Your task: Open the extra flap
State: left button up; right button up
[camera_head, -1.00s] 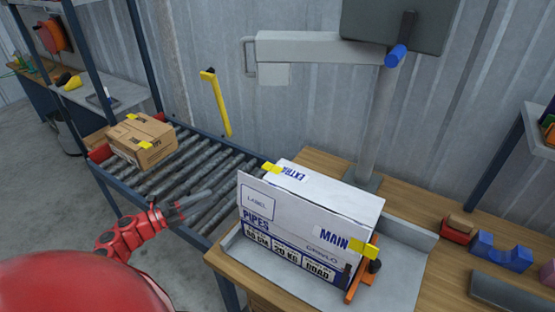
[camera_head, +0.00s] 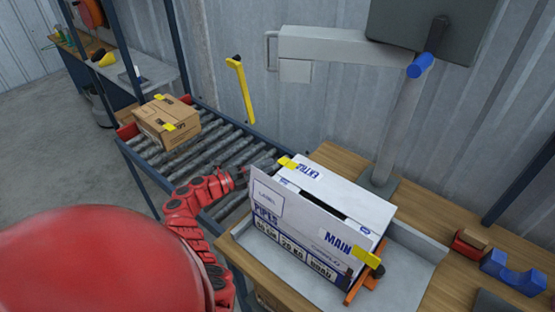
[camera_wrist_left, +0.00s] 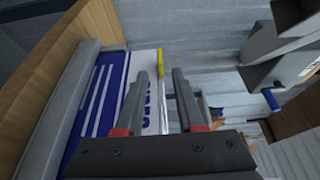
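A white box (camera_head: 300,238) with blue lettering stands on the workbench. Its top panel (camera_head: 345,192) carries the EXTRA print, with a yellow tab (camera_head: 288,163) at its left end. A front panel with the LABEL and MAIN prints stands up, with a dark gap behind it; another yellow tab (camera_head: 366,257) is at its lower right. My left gripper (camera_head: 264,161) is just left of the EXTRA tab. In the wrist view, the left gripper's fingers (camera_wrist_left: 161,74) are apart, with a white panel edge and yellow tab (camera_wrist_left: 160,62) showing between them; contact is unclear. My right gripper is out of view.
A roller conveyor (camera_head: 215,140) with a brown carton (camera_head: 166,122) lies at left. A grey post (camera_head: 395,145) with a monitor arm stands behind the box. An orange clamp (camera_head: 364,284) stands at the box's front right corner. Blue and red holders are at right.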

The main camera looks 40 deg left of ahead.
pick_arm(q)
jog(key=shift+x, duration=2.25)
grip_shut()
